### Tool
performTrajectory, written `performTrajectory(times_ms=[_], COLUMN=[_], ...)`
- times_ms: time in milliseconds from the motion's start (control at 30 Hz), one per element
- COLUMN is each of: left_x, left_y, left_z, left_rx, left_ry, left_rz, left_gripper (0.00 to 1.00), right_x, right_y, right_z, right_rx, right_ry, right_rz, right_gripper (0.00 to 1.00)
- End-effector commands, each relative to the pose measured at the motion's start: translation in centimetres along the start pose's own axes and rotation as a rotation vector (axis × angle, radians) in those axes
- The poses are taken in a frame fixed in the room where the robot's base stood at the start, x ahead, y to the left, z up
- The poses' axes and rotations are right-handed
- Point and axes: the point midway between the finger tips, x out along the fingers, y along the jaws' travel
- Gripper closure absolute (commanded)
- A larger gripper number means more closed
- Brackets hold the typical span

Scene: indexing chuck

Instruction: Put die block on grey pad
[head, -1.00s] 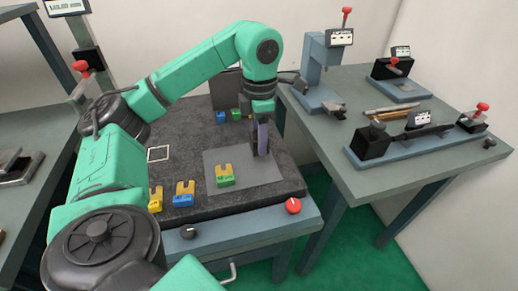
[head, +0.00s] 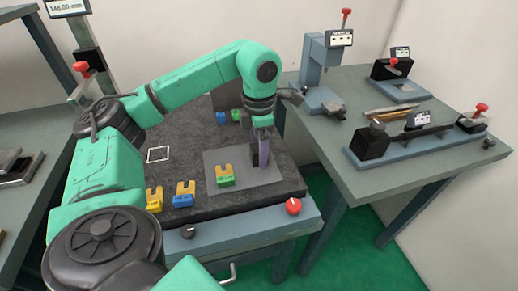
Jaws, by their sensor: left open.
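The grey pad (head: 262,183) lies flat on the dark bench top. A small notched block (head: 225,176), yellow above and green at its front, sits on the left part of the pad; I take it to be the die block. My right gripper is out of view.
A white square outline (head: 158,154) marks the bench to the left. A red knob (head: 293,206) sits on the front edge. A table (head: 400,173) at right carries gauges and fixtures.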

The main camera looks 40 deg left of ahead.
Motion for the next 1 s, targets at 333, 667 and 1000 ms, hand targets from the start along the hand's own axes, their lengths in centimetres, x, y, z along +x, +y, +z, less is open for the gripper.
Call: performTrajectory(times_ms=[333,667,1000], left_x=[-9.7,-11.9,-11.8], left_y=[0.0,0.0,0.0], left_z=[0.1,0.0,0.0], left_rx=[0.000,0.000,0.000], left_ry=[-0.005,-0.001,-0.002], left_rz=[0.003,0.000,0.000], left_gripper=[0.20,0.20,0.20], right_x=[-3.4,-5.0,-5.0], right_y=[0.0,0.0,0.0], right_z=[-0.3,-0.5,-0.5], right_rx=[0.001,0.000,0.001], right_ry=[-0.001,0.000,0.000], right_rz=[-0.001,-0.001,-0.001], right_gripper=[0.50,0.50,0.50])
